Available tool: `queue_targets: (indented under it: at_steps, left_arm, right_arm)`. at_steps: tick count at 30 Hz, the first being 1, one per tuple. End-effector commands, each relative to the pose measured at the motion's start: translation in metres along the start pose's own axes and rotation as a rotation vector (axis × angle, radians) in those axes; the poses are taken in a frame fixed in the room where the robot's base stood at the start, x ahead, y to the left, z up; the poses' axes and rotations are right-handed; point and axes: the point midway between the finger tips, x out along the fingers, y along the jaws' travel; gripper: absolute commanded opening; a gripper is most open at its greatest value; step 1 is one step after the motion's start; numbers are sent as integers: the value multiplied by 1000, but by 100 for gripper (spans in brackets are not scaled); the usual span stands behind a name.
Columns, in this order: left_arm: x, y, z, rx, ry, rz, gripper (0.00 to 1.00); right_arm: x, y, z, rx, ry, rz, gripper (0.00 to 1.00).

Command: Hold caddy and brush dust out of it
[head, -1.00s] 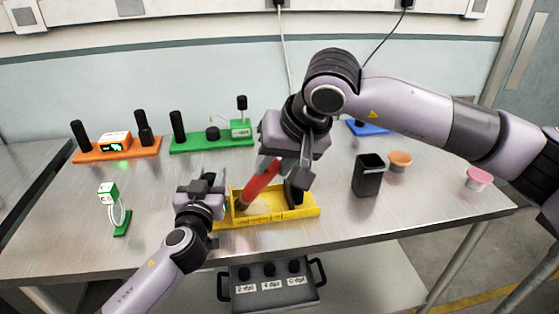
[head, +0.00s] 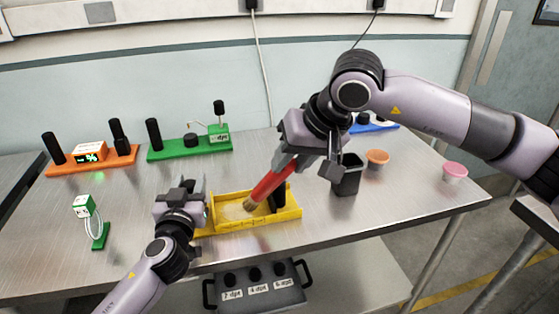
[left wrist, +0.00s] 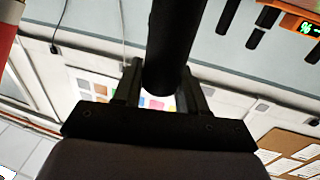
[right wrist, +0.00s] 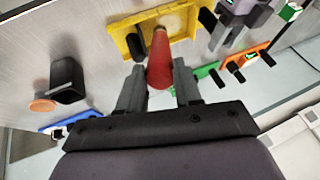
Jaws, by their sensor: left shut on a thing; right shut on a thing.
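The yellow caddy (head: 283,214) stands on the steel table near its front edge; it also shows at the top of the right wrist view (right wrist: 122,42). A pale dusty patch (head: 232,209) shows on its floor. My left gripper (head: 184,187) is at the caddy's left end, shut on a black post (left wrist: 170,45), which looks like its handle. Another black post (head: 279,196) stands at the right end. My right gripper (head: 307,160) is shut on the red brush (head: 270,184). The brush slants down left, bristles at the caddy's floor; exact contact is unclear.
A black bin (head: 346,180) stands right of the caddy, close to my right gripper. Orange (head: 378,158) and pink (head: 455,172) cups are further right. Orange (head: 100,163) and green (head: 200,148) racks stand behind. A small green stand (head: 100,237) is at left.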

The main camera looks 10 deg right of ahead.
Motion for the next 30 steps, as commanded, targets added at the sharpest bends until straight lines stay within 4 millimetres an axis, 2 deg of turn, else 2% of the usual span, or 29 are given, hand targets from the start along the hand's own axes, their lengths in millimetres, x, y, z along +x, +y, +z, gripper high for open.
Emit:
queue_targets:
  at_steps: [12, 24, 30]
  left_arm:
    - [0, -1, 0, 1, -1, -3, 0]
    - [0, -1, 0, 1, 0, -2, 0]
    - [0, -1, 0, 1, 0, -2, 0]
  right_arm:
    - [-4, 3, 10, -1, 0, -1, 0]
    - [5, -27, 13, -2, -2, 0, 0]
    - [7, -33, 14, 0, -3, 1, 0]
